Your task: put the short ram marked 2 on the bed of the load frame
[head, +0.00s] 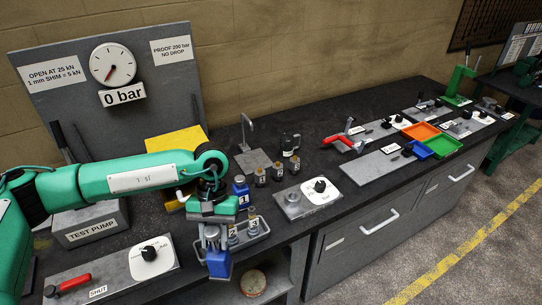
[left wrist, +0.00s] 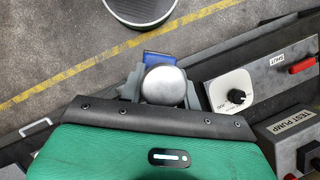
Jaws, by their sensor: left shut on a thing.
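My left gripper (head: 213,240) is shut on a blue ram (head: 218,264) at the front edge of the bench, beside the small tray. In the left wrist view the ram's silver round top (left wrist: 165,86) shows between the fingers, with blue body (left wrist: 158,57) behind it. I cannot read a number on it. In the tray (head: 262,236) stand small grey rams, with marks 2 (head: 233,236) and 3 (head: 253,224). A blue ram marked 1 (head: 240,189) stands behind. A yellow structure (head: 178,140), perhaps the load frame, is mostly hidden by my left arm; its bed is not clear.
The test pump (head: 93,225) and a gauge board (head: 105,80) stand at the left. A valve panel (head: 140,268) lies in front. Orange (head: 421,131) and green bins (head: 443,146) lie farther right.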

